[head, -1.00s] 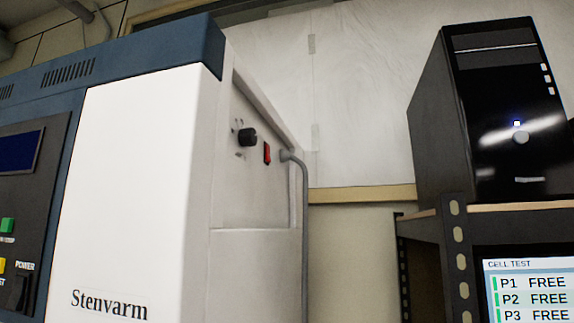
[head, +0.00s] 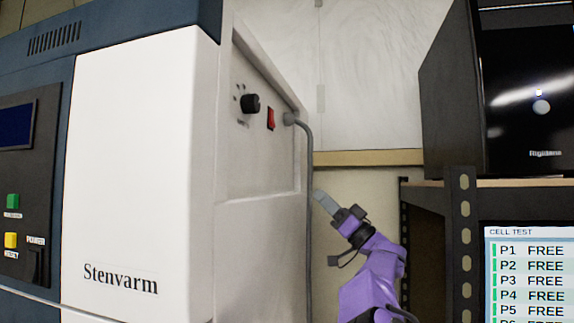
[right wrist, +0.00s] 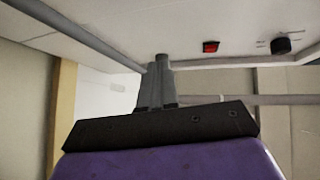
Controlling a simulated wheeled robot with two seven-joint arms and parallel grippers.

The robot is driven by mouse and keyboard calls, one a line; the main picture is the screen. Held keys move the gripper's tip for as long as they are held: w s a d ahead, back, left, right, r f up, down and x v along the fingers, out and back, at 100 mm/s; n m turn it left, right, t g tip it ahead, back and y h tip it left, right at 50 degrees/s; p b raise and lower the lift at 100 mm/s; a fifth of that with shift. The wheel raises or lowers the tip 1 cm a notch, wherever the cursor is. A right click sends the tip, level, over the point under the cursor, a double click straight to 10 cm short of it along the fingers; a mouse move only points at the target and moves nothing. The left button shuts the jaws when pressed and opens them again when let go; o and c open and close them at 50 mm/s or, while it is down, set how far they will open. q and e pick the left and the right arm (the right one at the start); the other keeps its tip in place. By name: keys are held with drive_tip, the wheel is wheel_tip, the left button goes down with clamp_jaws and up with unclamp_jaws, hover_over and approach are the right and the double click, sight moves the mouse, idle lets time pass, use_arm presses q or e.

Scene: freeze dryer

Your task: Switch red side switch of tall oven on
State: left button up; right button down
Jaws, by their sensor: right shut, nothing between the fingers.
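The tall oven (head: 140,180) is a white and blue cabinet marked "Stenvarm" at the left of the head view. Its red side switch (head: 271,118) sits on the recessed side panel, between a black knob (head: 250,103) and a grey cable. The switch also shows in the right wrist view (right wrist: 211,47), right of the fingertips and apart from them. My right gripper (head: 325,202) is purple with grey fingers. It is shut and empty, to the right of and below the switch in the head view. My left gripper is not in view.
The grey cable (head: 308,180) runs down the oven's side edge, between the switch and my right gripper in the head view. A dark shelf rack (head: 462,240) stands at the right, with a black computer tower (head: 520,100) and a screen (head: 530,275).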

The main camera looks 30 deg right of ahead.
drive_tip(key=s+a+r+n+g+y, duration=0.2)
drive_tip(key=s+a+r+n+y, duration=0.1)
drive_tip(key=r, duration=0.2)
drive_tip(key=s+a+r+n+g+y, duration=0.2)
drive_tip(key=a+r+y, duration=0.1)
drive_tip(key=r, duration=0.2)
drive_tip(key=p, duration=0.7)
approach(273, 120)
drive_tip(key=x, duration=0.4)
drive_tip(key=shift+w+r, duration=0.15)
drive_tip(key=shift+r, duration=0.35)
drive_tip(key=shift+w+a+r+h, duration=0.2)
drive_tip(key=shift+w+a+h, duration=0.1)
drive_tip(key=shift+w+a, duration=0.1)
drive_tip(key=shift+d, duration=0.1)
